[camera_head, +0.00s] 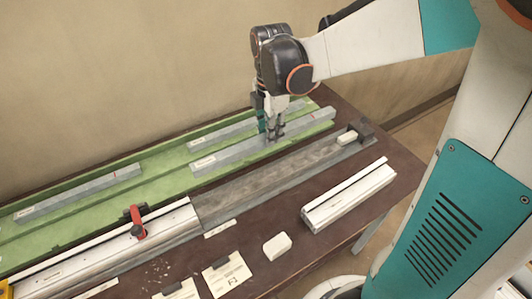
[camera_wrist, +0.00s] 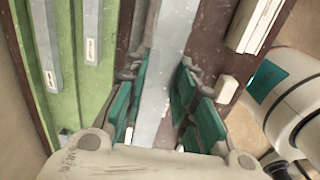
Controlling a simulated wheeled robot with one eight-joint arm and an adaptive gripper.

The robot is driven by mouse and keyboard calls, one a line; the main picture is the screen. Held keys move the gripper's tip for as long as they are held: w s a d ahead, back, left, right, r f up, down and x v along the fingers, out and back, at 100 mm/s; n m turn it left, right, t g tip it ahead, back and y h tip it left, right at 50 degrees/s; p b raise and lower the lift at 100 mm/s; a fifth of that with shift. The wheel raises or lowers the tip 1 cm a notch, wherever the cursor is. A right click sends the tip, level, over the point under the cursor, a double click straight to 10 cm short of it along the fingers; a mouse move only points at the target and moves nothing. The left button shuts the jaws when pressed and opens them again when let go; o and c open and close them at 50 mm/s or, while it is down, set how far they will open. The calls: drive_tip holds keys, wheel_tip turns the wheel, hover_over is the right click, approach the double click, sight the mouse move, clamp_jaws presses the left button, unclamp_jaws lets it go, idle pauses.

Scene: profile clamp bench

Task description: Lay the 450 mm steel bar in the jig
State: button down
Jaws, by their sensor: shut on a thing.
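My gripper (camera_head: 273,132) is shut on a long grey bar (camera_head: 230,154). In the wrist view the bar (camera_wrist: 168,65) runs lengthwise between the teal fingers. In the head view it lines up with the front part of the green tray; its height is hard to judge. The bar's length label is too small to read. The jig is a dark grey channel (camera_head: 245,183) in front of the tray, with a dark block at its right end. A white rail (camera_head: 110,245) with a red clamp (camera_head: 137,222) adjoins its left end.
Other grey bars (camera_head: 80,191) lie in the green tray (camera_head: 165,165). A small white block (camera_head: 347,137) is at the jig's right end; another (camera_head: 277,246) lies in front. A short white profile (camera_head: 348,195) and paper cards (camera_head: 227,274) occupy the brown table's front.

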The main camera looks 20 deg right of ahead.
sight(269, 179)
wheel_tip(269, 179, down, 18)
drive_tip(key=b, duration=0.5)
drive_tip(key=shift+w+r+b, duration=0.1)
drive_tip(key=shift+r+b, duration=0.15)
drive_tip(key=shift+b, duration=0.05)
drive_tip(key=shift+r, duration=0.1)
drive_tip(key=shift+f+b, duration=0.4)
drive_tip(key=shift+s+f, duration=0.2)
drive_tip(key=c, duration=1.3)
unclamp_jaws()
drive_tip(key=shift+s, duration=0.1)
drive_tip(key=shift+f, duration=0.15)
drive_tip(key=shift+w+r, duration=0.25)
